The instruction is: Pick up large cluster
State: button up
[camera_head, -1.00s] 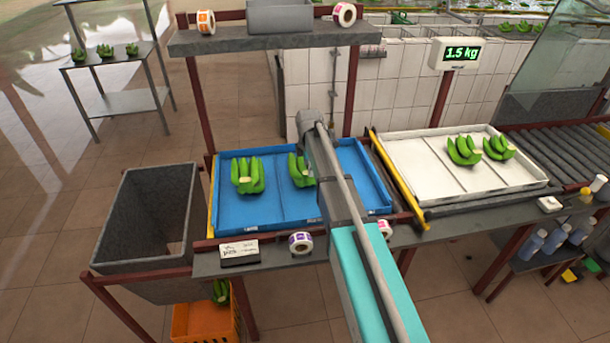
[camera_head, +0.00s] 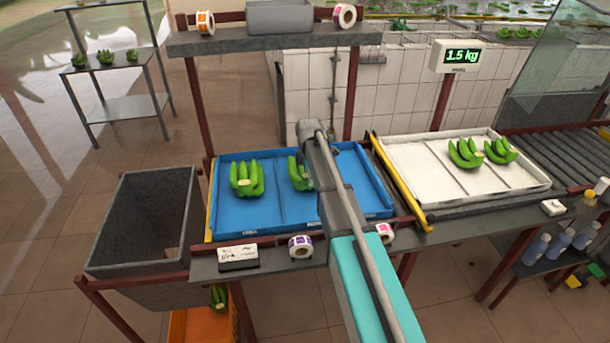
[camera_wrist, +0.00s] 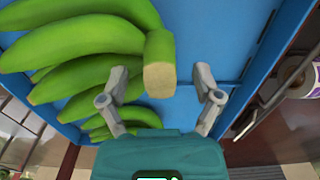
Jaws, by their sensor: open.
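Two green banana clusters lie in the blue tray (camera_head: 230,218). The left cluster (camera_head: 247,180) is in full view and looks the larger one. The right cluster (camera_head: 295,172) is partly hidden behind my arm. In the wrist view a big green cluster (camera_wrist: 85,45) fills the upper left, its cut stem end pointing down between the fingers. My gripper (camera_wrist: 160,82) is open, one finger on each side of that stem end; whether they touch it I cannot tell. More bananas (camera_wrist: 110,124) show lower down, partly behind the left finger. The head view hides my gripper behind my arm.
A grey bin (camera_head: 150,215) stands at the left. Label rolls (camera_head: 300,246) sit on the front edge. A shelf (camera_head: 275,40) hangs above the blue tray.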

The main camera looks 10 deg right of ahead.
grip_shut()
jog(key=shift+r, duration=0.2)
dwell(0.5)
notch_tip(320, 180, up, 3)
jog(key=p, duration=0.3)
jog(key=s+a+r+p, duration=0.1)
jog(key=s+r+p, duration=0.8)
jog(key=s, duration=0.4)
jog(key=shift+s+a+r+p, duration=0.3)
jog(key=shift+s+a+p, duration=0.1)
jog(key=shift+p, duration=0.1)
